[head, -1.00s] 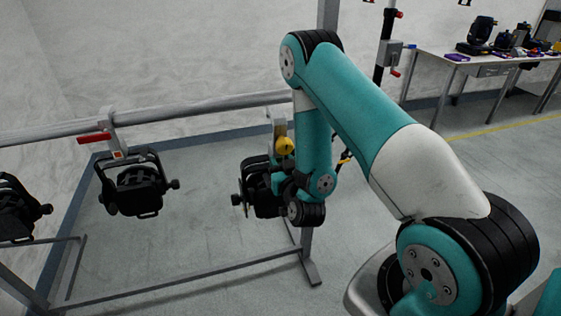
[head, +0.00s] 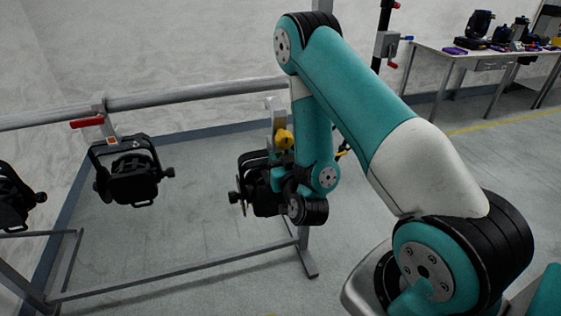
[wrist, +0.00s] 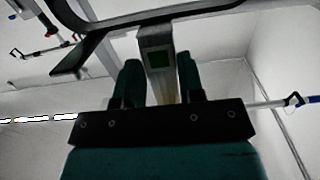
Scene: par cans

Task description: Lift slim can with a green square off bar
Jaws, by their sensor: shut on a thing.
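The slim can (head: 256,172) is dark and hangs in the head view at the right end of the row, partly behind my arm. Its pale clamp (head: 276,106) has a yellow knob (head: 284,140) and appears just below the bar (head: 190,95); contact with it cannot be made out. In the wrist view, the green square (wrist: 160,59) shows on the clamp's grey end. My gripper (wrist: 161,80) is shut on the can's clamp, with a finger on either side. The fingertips are hidden in the head view.
Another dark can (head: 133,180) with a red handle hangs from the bar to the left, and a third (head: 14,200) is at the left edge. A frame leg (head: 306,255) stands close behind my arm. A cluttered table (head: 470,60) is at back right.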

